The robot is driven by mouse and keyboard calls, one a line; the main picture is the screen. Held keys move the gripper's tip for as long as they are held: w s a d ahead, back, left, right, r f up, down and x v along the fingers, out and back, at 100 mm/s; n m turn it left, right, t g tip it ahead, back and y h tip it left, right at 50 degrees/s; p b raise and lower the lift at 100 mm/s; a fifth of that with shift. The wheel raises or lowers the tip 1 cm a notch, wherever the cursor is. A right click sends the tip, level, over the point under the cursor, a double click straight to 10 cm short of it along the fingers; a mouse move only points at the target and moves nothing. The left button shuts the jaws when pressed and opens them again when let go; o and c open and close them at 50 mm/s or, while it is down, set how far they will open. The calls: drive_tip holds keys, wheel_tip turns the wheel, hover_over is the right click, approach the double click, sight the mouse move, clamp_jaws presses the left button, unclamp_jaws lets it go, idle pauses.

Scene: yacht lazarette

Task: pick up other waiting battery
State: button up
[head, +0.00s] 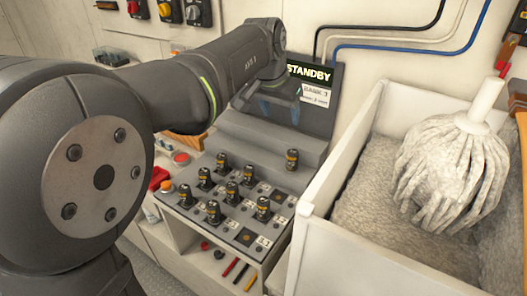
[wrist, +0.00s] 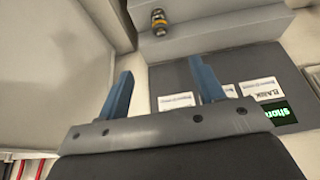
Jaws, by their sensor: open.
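A black battery with a yellow-orange band (head: 292,160) stands alone on the grey step at the back right of the battery board; it also shows near the top of the wrist view (wrist: 159,22). Several similar batteries (head: 232,190) stand in rows on the lower deck of the grey board (head: 225,237). My gripper (head: 281,110) is in front of the display panel, above and behind the lone battery. In the wrist view its blue fingers (wrist: 160,65) are spread wide with nothing between them. The battery lies beyond the fingertips, apart from them.
A white bin (head: 370,245) with grey fill and a mop head (head: 453,170) stands close on the right. A display panel (head: 313,76) reading STANDBY rises behind the step. Loose red and yellow items (head: 238,270) lie under the board. At least one deck socket (head: 247,237) is empty.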

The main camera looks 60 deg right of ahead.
drive_tip(key=n, duration=0.2)
approach(292, 153)
drive_tip(key=shift+t, duration=0.3)
drive_tip(key=x, duration=0.8)
drive_tip(key=shift+s+f, duration=0.2)
drive_tip(key=shift+s, duration=0.05)
drive_tip(key=shift+x, duration=2.8)
drive_tip(key=shift+s+a, duration=0.1)
drive_tip(key=c, duration=1.2)
